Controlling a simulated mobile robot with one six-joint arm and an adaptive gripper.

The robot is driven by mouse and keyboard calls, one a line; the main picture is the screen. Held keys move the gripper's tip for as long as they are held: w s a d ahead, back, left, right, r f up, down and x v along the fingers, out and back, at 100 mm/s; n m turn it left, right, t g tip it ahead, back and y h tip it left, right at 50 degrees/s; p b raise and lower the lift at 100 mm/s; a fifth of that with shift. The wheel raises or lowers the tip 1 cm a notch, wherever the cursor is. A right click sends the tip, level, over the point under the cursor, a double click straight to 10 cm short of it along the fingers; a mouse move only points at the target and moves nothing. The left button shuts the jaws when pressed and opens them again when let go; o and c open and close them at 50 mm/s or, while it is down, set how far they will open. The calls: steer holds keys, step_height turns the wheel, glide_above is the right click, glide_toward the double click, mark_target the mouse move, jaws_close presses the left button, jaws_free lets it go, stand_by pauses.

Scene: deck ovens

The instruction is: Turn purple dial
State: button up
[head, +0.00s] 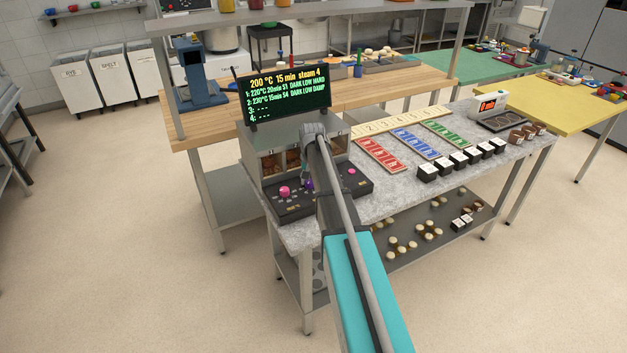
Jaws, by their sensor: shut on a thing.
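The purple dial (309,185) stands on the dark control panel (293,207) at the front of the small deck oven, left of my arm. My gripper (307,180) reaches down from the end of my arm and is shut on the purple dial. The fingers and the arm hide part of the dial, so its pointer cannot be read. A larger magenta knob (285,192) sits just left of it. Another small pink knob (351,170) shows on the panel right of my arm.
A screen (288,96) with green and yellow text stands above the oven. Red cards (381,154), blue cards (416,143), green cards (447,133) and black blocks (428,172) lie right on the grey worktop (390,200). Open floor lies at left.

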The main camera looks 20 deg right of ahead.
jaws_close()
steer(key=shift+d, duration=0.3)
steer(key=shift+a, duration=0.25)
steer(key=shift+s, duration=0.15)
steer(key=shift+n, duration=0.4)
steer(key=n, duration=0.4)
steer(key=shift+n+g, duration=0.3)
steer(key=shift+n, duration=1.7)
